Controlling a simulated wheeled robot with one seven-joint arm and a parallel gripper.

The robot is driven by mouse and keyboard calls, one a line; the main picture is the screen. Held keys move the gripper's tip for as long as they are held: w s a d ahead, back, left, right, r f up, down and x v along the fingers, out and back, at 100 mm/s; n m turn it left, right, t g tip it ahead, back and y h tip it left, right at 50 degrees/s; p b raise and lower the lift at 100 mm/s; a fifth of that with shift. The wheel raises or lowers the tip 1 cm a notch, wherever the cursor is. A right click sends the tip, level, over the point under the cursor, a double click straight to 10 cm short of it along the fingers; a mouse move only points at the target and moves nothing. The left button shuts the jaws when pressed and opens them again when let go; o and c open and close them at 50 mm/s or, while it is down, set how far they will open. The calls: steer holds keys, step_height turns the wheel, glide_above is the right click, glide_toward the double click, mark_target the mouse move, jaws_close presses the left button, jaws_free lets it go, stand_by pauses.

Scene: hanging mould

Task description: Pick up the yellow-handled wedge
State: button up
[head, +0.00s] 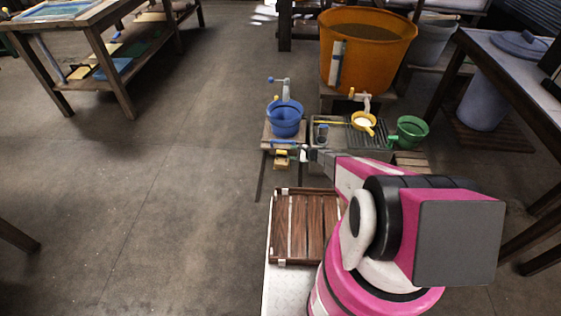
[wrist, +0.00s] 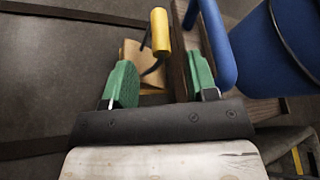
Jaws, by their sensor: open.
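The yellow-handled wedge shows in the wrist view as an upright yellow handle (wrist: 160,32) with a dark curved piece under it, beside a tan block. It lies ahead of and between my fingers as seen from the wrist. In the head view, the small yellow and tan shape (head: 283,160) at the front of the blue bucket's stand looks like the same thing. My gripper (wrist: 162,78) has two green-padded fingers spread wide with nothing held between them. In the head view my gripper (head: 306,155) is just right of the wedge, partly hidden by my arm.
A blue bucket (head: 285,118) stands on a small wooden stand; in the wrist view the bucket (wrist: 270,50) and a blue bar (wrist: 214,40) are close by my right finger. A slatted wooden crate (head: 306,228) lies nearer. Open floor (head: 170,180) lies left.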

mark_target(284, 152)
steer(key=x, duration=0.7)
steer(key=shift+w+a+f, duration=0.1)
steer(key=shift+w+a, duration=0.05)
steer(key=shift+a, duration=0.05)
jaws_close()
